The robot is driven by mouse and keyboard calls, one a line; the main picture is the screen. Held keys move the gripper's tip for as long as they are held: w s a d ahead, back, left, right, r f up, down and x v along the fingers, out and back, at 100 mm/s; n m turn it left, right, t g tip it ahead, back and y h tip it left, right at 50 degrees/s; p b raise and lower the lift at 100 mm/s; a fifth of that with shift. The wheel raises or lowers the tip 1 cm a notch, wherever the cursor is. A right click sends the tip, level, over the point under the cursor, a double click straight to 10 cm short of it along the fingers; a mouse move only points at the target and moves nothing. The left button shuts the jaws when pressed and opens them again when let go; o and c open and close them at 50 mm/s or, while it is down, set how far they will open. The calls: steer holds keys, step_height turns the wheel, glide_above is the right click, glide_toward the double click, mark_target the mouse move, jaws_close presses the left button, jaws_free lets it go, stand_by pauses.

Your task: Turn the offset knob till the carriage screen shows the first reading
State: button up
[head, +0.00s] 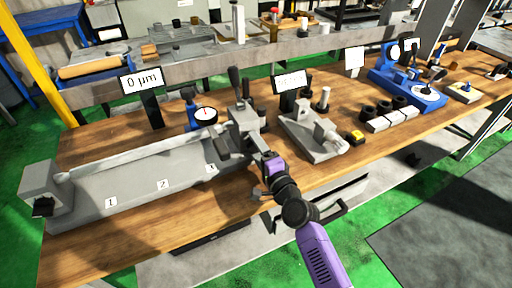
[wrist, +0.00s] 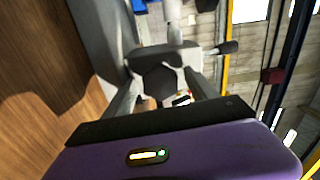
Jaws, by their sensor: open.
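The grey carriage (head: 222,148) sits near the right end of a long grey bed (head: 135,183) marked 1, 2 and 3. A screen (head: 141,81) behind the bed reads 0 µm. A second screen (head: 290,82) further right is too washed out to read. My gripper (head: 252,144) is at the right side of the carriage. In the wrist view its open fingers (wrist: 160,78) stand either side of a dark, faceted knob-like face (wrist: 158,82) on a grey body. I cannot tell whether they touch it, or surely whether it is the offset knob.
A blue-backed dial gauge (head: 205,116) stands behind the bed. Right of my arm are a grey fixture (head: 312,135), a yellow button box (head: 355,137) and several dark rings on grey blocks. A black-ended lever (wrist: 228,47) juts out beside the fingers.

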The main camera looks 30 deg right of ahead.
steer(key=s, duration=0.7)
steer(key=shift+s, duration=0.2)
steer(key=shift+d+r+n, duration=0.1)
steer(key=shift+d+n, duration=0.1)
steer(key=shift+n, duration=0.1)
steer(key=s+a+r+n+g, duration=0.1)
steer(key=s+n, duration=0.7)
steer(key=s, duration=1.2)
steer(key=s+a+r+n+g, duration=0.2)
steer(key=s+n, duration=0.6)
steer(key=s, duration=1.2)
steer(key=shift+a+r+n, duration=0.3)
steer(key=shift+a, duration=0.85)
